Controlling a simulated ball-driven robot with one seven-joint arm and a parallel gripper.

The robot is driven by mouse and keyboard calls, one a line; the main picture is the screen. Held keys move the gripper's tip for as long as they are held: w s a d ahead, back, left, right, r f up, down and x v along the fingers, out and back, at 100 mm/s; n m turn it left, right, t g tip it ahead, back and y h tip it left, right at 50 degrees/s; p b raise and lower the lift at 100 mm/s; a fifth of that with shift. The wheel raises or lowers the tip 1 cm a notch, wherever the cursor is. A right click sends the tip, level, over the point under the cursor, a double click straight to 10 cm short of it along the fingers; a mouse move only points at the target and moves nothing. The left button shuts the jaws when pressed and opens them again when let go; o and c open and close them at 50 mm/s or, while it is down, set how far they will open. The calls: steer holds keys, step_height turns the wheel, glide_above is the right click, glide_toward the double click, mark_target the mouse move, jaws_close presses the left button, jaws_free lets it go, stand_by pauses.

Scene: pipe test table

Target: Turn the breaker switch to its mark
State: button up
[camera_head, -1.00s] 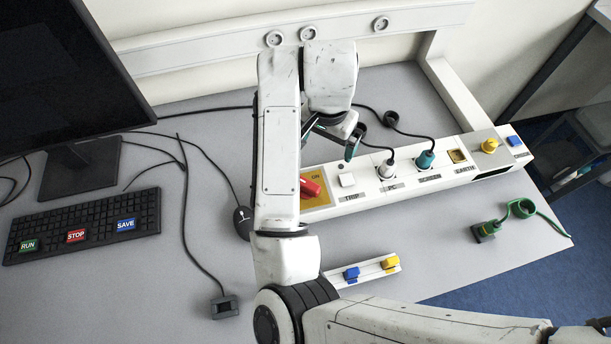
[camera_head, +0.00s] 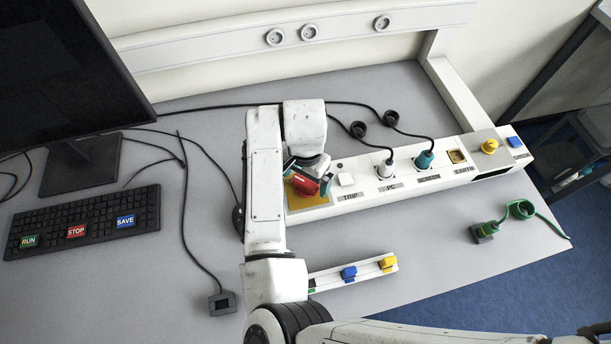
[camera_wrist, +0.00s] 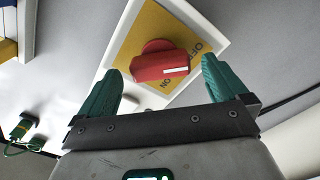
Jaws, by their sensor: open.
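The breaker switch (camera_head: 306,184) is a red rotary handle on a yellow plate at the left end of the white panel. In the wrist view the red handle (camera_wrist: 161,66) lies nearly level, with a white line at its right end. The yellow plate (camera_wrist: 138,37) reads OFF at the right and ON below the handle. My gripper (camera_wrist: 158,84) is open, its two green fingers on either side of the handle's near edge with nothing between them. In the head view my gripper (camera_head: 308,178) is over the switch and partly covers it. I cannot tell whether the fingers touch the handle.
A small strip (camera_head: 362,275) with coloured blocks lies in front. A keyboard (camera_head: 85,225) and monitor stand left. A green cable plug (camera_head: 485,231) lies right.

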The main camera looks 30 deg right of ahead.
steer(key=shift+f, duration=0.35)
steer(key=shift+c, duration=0.4)
steer(key=c, duration=1)
